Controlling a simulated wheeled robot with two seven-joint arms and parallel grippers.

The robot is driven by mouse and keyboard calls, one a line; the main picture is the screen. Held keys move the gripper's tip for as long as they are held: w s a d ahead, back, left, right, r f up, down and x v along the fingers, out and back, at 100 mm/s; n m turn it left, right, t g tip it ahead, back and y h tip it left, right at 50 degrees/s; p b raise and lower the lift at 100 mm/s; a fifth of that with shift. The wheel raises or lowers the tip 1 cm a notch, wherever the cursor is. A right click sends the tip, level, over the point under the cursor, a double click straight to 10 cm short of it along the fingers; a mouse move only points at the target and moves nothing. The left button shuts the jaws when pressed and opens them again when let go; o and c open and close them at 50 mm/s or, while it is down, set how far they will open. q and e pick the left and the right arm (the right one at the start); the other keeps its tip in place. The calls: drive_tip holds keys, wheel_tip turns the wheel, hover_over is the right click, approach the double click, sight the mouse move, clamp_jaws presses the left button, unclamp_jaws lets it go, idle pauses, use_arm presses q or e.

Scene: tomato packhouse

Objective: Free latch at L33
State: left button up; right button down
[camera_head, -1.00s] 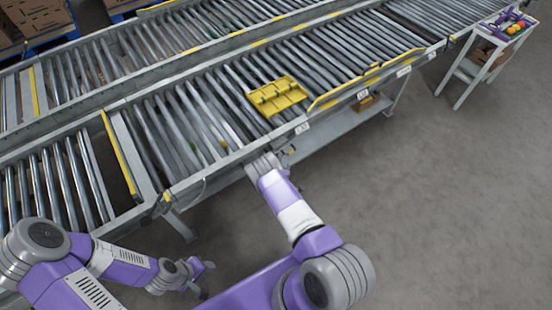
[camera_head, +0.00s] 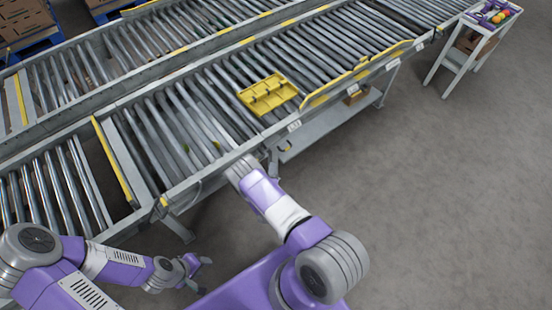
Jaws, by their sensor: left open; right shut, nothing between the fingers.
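A small white label plate (camera_head: 294,126) sits on the near side rail of the conveyor; its print is too small to read for certain. Just below it, a small yellow part (camera_head: 287,146) shows under the rail; I cannot tell if it is the latch. My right gripper (camera_head: 239,166) is at the near rail, left of that label, its fingers shut and empty. Its tips are against or just over the rail; contact is unclear. My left gripper (camera_head: 198,272) is open and empty, low in front of the conveyor and clear of it.
Yellow guide rails (camera_head: 335,88) line the near edge to the right. A white side table (camera_head: 470,50) with colourful items stands at the upper right. The floor (camera_head: 430,200) on the right is clear.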

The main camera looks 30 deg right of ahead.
drive_tip(key=p+v, duration=0.1)
drive_tip(key=v, duration=0.5)
idle(0.5)
drive_tip(key=s+a+r+m+g+y+p, duration=0.2)
drive_tip(key=s+a+r+m+g+y, duration=0.3)
drive_tip(key=s+a+r+g+y, duration=0.1)
drive_tip(key=s+a+r+m+g+y+p, duration=0.2)
drive_tip(key=s+a+r+m+g+y, duration=0.4)
drive_tip(key=s+a+y, duration=0.2)
drive_tip(key=s+a, duration=0.2)
drive_tip(key=a, duration=0.2)
drive_tip(key=shift+r+g+p, duration=0.3)
drive_tip(key=shift+r, duration=0.1)
drive_tip(key=c, duration=1.8)
unclamp_jaws()
drive_tip(key=shift+c, duration=0.2)
